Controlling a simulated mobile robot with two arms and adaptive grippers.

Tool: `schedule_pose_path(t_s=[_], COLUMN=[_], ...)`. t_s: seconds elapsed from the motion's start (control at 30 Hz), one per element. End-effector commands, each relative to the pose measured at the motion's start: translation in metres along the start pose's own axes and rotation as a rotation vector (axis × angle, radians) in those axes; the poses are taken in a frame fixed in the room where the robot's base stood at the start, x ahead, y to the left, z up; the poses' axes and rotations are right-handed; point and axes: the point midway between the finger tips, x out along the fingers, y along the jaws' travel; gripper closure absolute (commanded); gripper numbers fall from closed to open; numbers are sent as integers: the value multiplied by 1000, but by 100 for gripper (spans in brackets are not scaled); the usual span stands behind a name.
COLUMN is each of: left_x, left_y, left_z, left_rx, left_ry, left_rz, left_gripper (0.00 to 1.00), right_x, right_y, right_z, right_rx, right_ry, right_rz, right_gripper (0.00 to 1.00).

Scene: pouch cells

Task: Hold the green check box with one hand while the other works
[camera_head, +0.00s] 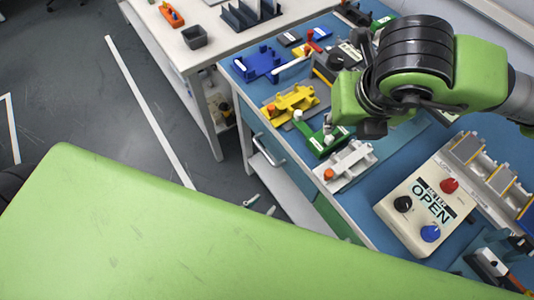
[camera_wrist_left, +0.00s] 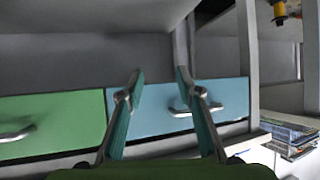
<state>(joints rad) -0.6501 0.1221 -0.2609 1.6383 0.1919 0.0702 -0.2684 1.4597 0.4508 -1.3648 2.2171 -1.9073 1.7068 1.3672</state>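A green fixture (camera_head: 313,132), which seems to be the green check box, lies on the blue bench top in the head view, between a yellow and a light grey fixture. It has a white knob, and my right gripper partly hides it. My right gripper (camera_head: 350,127) hangs over or beside its right end; its fingers are mostly hidden, and contact cannot be judged. My left gripper (camera_wrist_left: 159,75) shows in the left wrist view, with two teal fingers spread apart and nothing between them. It faces the drawer fronts, away from the green fixture.
A yellow fixture (camera_head: 290,103), a blue fixture (camera_head: 258,63) and a light grey fixture (camera_head: 346,166) crowd the bench. A cream box marked OPEN (camera_head: 425,211) has several knobs. The left wrist view shows a green drawer (camera_wrist_left: 55,122) and a blue drawer (camera_wrist_left: 222,98) with handles.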

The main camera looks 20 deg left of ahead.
Motion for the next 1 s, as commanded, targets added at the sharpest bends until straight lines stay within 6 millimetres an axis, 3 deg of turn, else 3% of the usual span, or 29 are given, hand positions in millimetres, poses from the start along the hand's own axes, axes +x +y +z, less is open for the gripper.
schedule_pose_path(t_s=[0.03,0.2,0.4,0.5,0.67,0.83,1.0], left_x=[-8,-38,-78,-92,-101,-87,-59], left_y=[2,2,-3,-5,-7,-9,-12], left_z=[-30,-125,-209,-234,-253,-264,-280], left_rx=[-2,-9,-20,-26,-29,-30,-30], left_ry=[61,257,429,480,519,526,527], left_rz=[-2,-21,-49,-58,-67,-69,-70], left_gripper=[67,67,67,67,67,67,67], right_x=[0,0,0,0,0,0,0], right_y=[0,0,0,0,0,0,0], right_z=[0,0,0,0,0,0,0], right_rx=[0,0,0,0,0,0,0], right_ry=[0,0,0,0,0,0,0], right_rz=[0,0,0,0,0,0,0], right_gripper=[72,72,72,72,72,72,72])
